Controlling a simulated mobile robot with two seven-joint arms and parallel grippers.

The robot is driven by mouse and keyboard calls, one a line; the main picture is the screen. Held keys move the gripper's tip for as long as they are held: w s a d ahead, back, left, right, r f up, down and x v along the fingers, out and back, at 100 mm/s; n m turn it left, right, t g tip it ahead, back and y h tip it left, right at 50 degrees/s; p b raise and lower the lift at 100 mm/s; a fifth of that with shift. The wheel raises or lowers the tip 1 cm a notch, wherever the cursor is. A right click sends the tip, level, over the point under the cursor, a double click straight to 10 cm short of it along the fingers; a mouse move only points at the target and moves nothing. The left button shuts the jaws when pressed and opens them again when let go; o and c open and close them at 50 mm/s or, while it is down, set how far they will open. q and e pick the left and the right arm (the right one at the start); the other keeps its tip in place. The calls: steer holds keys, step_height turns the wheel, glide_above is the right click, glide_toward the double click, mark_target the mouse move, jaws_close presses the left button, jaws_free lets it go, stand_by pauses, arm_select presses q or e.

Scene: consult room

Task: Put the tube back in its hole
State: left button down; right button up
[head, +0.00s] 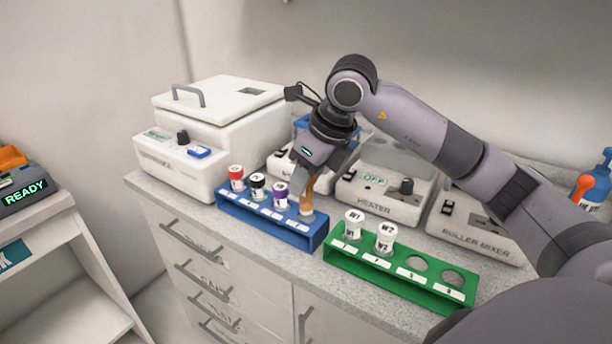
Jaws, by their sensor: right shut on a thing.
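A blue rack (270,224) stands near the counter's front edge. A red-capped tube (236,177), a black-capped tube (258,186) and a purple-capped tube (281,194) stand upright in it. My right gripper (304,188) points down over the rack's right end, shut on a slim orange-brown tube (308,197). The tube is partly hidden by the fingers. Its lower end is at the rightmost hole; I cannot tell how deep it sits. My left gripper is not in view.
A green rack (398,277) to the right holds white-capped tubes W1 (354,224) and W2 (386,236), with two empty holes. A white lidded machine (205,130), a heater (383,195) and a roller mixer (478,232) stand behind.

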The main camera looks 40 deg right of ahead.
mark_target(306, 199)
steer(key=shift+f, duration=0.15)
steer(key=shift+f+b, duration=2)
steer(key=shift+f, duration=0.3)
steer(key=o, duration=1.1)
steer(key=v, duration=0.7)
steer(key=shift+s, duration=0.1)
